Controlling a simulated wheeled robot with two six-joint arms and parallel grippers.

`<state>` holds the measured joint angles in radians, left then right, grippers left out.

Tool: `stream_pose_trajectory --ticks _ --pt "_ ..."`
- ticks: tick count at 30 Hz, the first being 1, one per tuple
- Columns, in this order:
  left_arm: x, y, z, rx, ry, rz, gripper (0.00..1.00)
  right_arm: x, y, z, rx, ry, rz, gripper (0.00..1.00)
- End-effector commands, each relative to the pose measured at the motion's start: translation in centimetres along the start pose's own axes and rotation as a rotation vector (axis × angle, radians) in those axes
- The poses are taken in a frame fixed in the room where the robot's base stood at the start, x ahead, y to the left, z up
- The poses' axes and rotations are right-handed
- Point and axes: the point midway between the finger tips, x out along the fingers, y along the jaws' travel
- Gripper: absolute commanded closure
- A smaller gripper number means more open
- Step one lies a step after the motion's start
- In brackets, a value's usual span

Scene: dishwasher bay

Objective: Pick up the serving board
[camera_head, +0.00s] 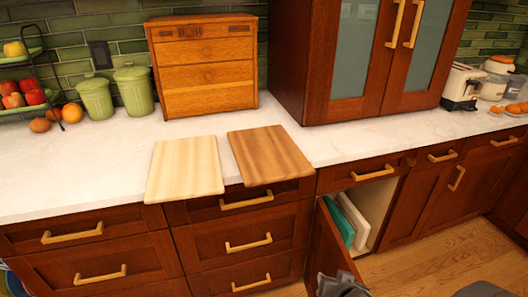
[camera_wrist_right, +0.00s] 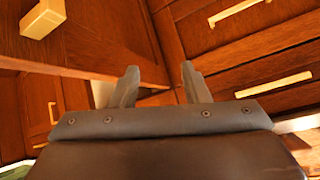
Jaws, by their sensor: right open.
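Two flat wooden boards lie side by side on the white counter in the head view, their near ends at the front edge. The left one is a pale board (camera_head: 185,168); the right one is a brown board (camera_head: 268,154) with darker stripes. The pictures do not settle which is called the serving board. My right gripper (camera_wrist_right: 158,78) is open and empty in the right wrist view, with wooden cabinet fronts beyond its fingers. Dark grey parts of mine show at the bottom edge of the head view, well below the boards. My left gripper is not seen.
A cabinet door (camera_head: 333,250) stands open below the counter. Inside are an upright teal board (camera_head: 340,222) and a white board (camera_head: 355,220). A wooden drawer box (camera_head: 205,66) stands behind the boards, green canisters (camera_head: 134,89) at left, a toaster (camera_head: 462,87) at right.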

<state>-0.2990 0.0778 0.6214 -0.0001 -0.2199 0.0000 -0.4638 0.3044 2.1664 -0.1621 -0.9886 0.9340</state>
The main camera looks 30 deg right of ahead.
Motion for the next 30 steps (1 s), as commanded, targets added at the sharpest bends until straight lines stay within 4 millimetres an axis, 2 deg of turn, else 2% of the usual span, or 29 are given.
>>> stream_pose_trajectory --ticks 1,6,15,21,30 --pt "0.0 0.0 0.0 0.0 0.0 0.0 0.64 0.1 -0.4 -1.6 0.065 0.049 -0.029 0.58" --pt "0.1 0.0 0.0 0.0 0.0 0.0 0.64 -0.2 -2.2 -6.2 0.312 0.181 -0.163 0.58" --pt "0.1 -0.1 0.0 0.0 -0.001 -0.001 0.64 -2.3 -6.2 -13.0 0.707 0.264 -0.503 0.58" --pt "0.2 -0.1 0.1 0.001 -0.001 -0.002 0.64 -4.3 -8.9 -16.1 0.91 0.202 -0.734 0.58" --pt "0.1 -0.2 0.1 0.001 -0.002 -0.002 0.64 -5.8 -10.8 -17.6 1.038 0.109 -0.878 0.58"
